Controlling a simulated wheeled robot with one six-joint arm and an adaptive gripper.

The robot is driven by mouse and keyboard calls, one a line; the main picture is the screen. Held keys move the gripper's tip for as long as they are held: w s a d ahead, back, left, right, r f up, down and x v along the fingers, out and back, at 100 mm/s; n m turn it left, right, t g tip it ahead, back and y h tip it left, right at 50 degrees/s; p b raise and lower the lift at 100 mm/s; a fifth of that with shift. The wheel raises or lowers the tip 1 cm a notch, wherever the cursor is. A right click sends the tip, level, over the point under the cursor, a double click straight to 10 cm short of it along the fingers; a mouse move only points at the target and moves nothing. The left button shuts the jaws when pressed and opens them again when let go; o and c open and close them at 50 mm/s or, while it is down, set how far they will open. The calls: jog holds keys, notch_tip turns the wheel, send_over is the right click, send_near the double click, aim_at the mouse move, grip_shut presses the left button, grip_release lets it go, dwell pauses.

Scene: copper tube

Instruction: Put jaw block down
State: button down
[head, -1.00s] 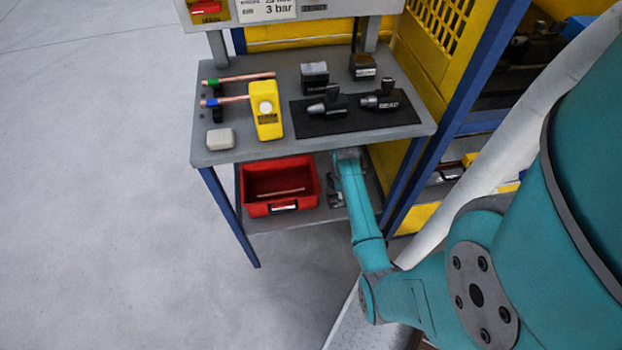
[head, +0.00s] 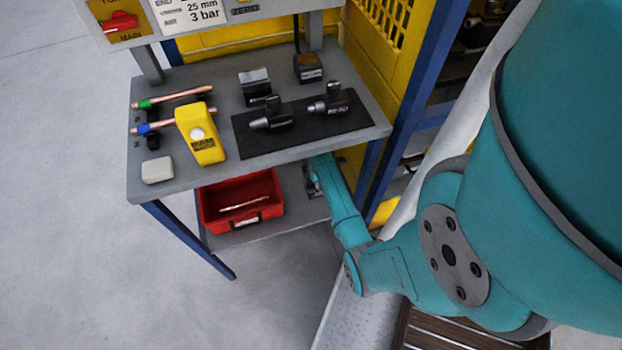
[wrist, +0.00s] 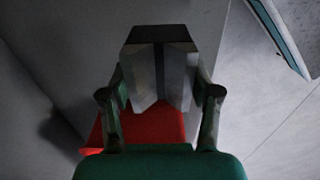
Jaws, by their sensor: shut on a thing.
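In the wrist view, my gripper (wrist: 160,94) is shut on the jaw block (wrist: 146,84), a grey metal block with a black top and a V-shaped face. One finger is on each side of it. In the head view, my gripper (head: 312,182) is low at the right of the bench's lower shelf (head: 292,216), partly hidden under the tabletop. The held block is not clear in that view. I cannot tell whether it touches the shelf.
A red bin (head: 212,212) with a copper rod stands on the lower shelf, left of my gripper. The grey tabletop (head: 190,95) above holds copper tubes, a yellow device (head: 200,135), blocks and two tools on a black mat (head: 245,143). A blue leg (head: 190,240) stands at front left.

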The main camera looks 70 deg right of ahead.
jog(key=shift+w+f, duration=0.1)
jog(key=shift+f, duration=2.35)
jog(key=shift+c, duration=1.2)
grip_release()
jog(key=shift+f, duration=0.15)
